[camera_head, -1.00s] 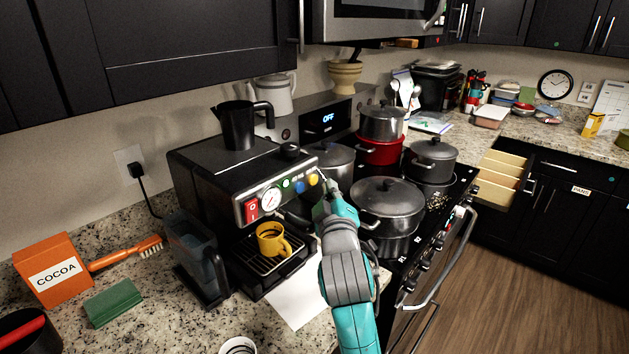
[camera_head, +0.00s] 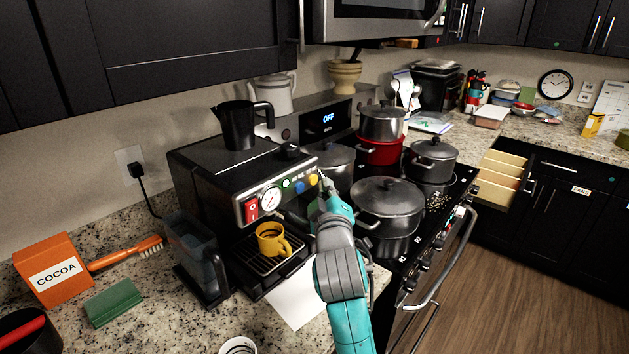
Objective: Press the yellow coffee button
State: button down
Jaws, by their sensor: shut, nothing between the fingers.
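The black coffee machine (camera_head: 215,165) stands on the counter with its button panel facing right and front. The yellow button (camera_head: 313,180) is at the right end of the panel, right of a blue button (camera_head: 300,186) and a green button (camera_head: 286,184). My gripper (camera_head: 323,178) is shut and empty, its tip just right of the yellow button. I cannot tell whether it touches the button. A yellow mug (camera_head: 271,239) sits on the drip tray below the panel.
Several pots, one a lidded pot (camera_head: 386,202), stand on the stove close right of my arm. A black pitcher (camera_head: 238,127) stands on the machine. A cocoa box (camera_head: 53,268) and green sponge (camera_head: 113,302) lie left. White paper (camera_head: 296,300) lies in front.

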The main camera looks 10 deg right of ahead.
dwell(0.7)
jog(key=shift+w+a, duration=0.25)
jog(key=shift+w, duration=0.1)
jog(key=shift+w+a, duration=0.2)
jog(key=shift+w, duration=0.1)
dwell(0.7)
jog(key=shift+s+d, duration=0.45)
jog(key=shift+s, duration=0.2)
jog(key=shift+s, duration=0.1)
jog(key=s+d, duration=0.1)
jog(key=s, duration=0.1)
jog(key=s+d, duration=0.2)
dwell(0.7)
